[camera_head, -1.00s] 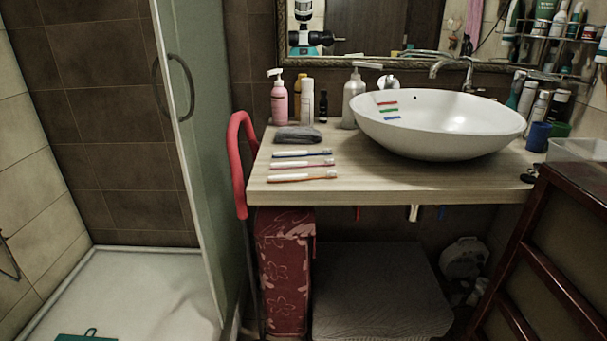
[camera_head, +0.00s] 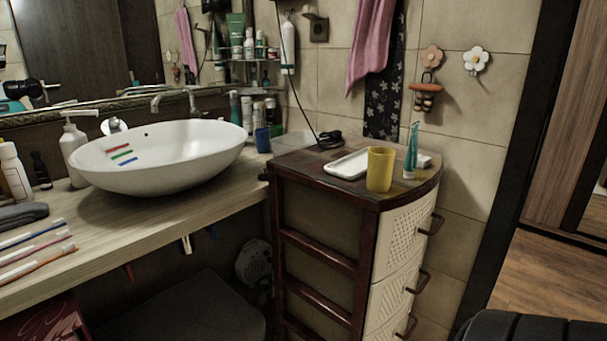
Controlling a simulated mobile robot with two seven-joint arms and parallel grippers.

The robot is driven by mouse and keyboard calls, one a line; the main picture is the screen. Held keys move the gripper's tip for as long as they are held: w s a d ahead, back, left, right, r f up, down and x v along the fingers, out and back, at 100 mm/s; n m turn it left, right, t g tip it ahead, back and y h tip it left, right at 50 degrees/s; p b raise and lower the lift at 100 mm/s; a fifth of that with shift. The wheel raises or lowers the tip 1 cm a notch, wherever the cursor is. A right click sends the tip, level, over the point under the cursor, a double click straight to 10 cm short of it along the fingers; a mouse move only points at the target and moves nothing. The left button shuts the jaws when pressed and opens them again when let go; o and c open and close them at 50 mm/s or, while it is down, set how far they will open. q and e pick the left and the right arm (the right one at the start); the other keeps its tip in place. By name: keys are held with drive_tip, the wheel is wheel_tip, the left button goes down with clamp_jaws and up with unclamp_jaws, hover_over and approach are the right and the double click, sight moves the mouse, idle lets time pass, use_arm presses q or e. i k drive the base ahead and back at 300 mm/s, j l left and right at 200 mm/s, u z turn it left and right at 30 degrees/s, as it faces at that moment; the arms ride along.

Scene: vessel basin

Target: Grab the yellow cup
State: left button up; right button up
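The yellow cup (camera_head: 380,169) stands upright near the front edge of the top of a dark wooden drawer cabinet (camera_head: 325,262), right of the basin counter. A white tray (camera_head: 347,164) lies just behind and left of the cup. A teal and white tube (camera_head: 412,152) stands upright to its right. Neither of my grippers shows in the head view. A dark ribbed shape at the bottom right corner may be part of me; I cannot tell.
The white vessel basin (camera_head: 160,155) sits on a wooden counter (camera_head: 110,230) with toothbrushes (camera_head: 35,250) at left. A blue cup (camera_head: 262,140) and bottles stand at the counter's back right. A black cable (camera_head: 327,140) lies behind the tray. Open floor (camera_head: 550,280) shows at right.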

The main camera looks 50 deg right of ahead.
sight(381, 159)
drive_tip(key=z, duration=2.05)
drive_tip(key=i+l+u, duration=0.15)
drive_tip(key=i+l, duration=0.15)
drive_tip(key=i, duration=0.2)
